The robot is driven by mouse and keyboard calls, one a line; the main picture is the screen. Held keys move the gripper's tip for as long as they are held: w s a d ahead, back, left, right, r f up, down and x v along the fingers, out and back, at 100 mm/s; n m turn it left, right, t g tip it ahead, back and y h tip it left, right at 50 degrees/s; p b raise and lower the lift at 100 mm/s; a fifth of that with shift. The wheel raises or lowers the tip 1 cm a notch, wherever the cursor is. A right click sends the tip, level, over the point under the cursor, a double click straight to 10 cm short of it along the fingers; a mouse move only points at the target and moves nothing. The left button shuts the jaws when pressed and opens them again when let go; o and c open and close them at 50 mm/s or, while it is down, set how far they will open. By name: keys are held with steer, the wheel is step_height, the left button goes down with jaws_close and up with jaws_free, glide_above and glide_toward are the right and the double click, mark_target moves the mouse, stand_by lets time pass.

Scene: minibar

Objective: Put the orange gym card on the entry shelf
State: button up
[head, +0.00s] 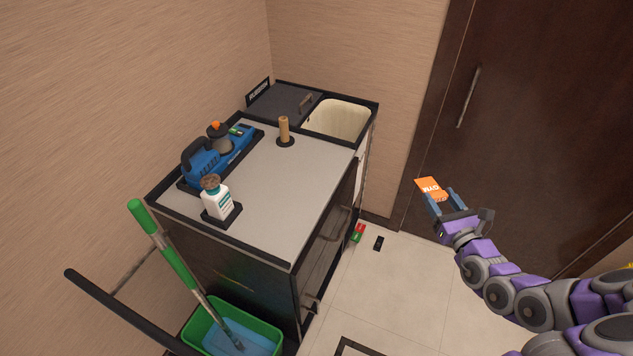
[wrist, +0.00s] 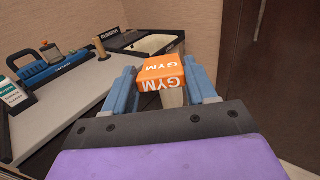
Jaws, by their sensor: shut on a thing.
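The orange gym card (head: 429,187) has white lettering and is held in the air by my gripper (head: 441,199), to the right of the cabinet and in front of the dark door. In the wrist view the orange card (wrist: 162,70) reads GYM and sits between the two blue fingers of my gripper (wrist: 163,88), which is shut on it. No surface is marked as the entry shelf. The low cabinet has a grey top (head: 270,190), and I cannot tell whether this is the shelf.
A blue machine (head: 212,160), a white bottle (head: 217,200) and a wooden peg (head: 284,130) stand on the cabinet. Behind are a dark lid and a cream bin (head: 338,118). A green mop bucket (head: 205,325) stands in front. Small items (head: 359,233) lie on the floor.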

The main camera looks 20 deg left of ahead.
steer(key=s+a+f+n+g+y, duration=0.2)
steer(key=s+a+f+n+g, duration=0.1)
steer(key=a, duration=0.8)
steer(key=s+a+f+n+g+y, duration=0.3)
steer(key=s+a+g, duration=0.2)
steer(key=a, duration=0.6)
steer(key=s+a+f+n+g+y, duration=0.3)
steer(key=s+a+n+g, duration=0.1)
steer(key=a, duration=0.8)
steer(key=shift+s+g, duration=0.6)
steer(key=shift+s, duration=0.65)
steer(key=shift+s+a+f+g, duration=0.1)
steer(key=shift+s+a+g, duration=0.2)
steer(key=shift+s+a, duration=0.1)
steer(key=shift+d, duration=0.1)
steer(key=b, duration=0.2)
glide_above(316, 203)
steer(key=shift+s+f, duration=0.4)
steer(key=shift+f, duration=0.4)
steer(key=shift+w+f+b, duration=0.2)
steer(key=shift+f+b, duration=0.05)
steer(key=shift+f, duration=0.5)
steer(key=shift+w+f+b, duration=0.15)
steer(key=shift+f+b, duration=0.1)
steer(key=shift+f, duration=0.45)
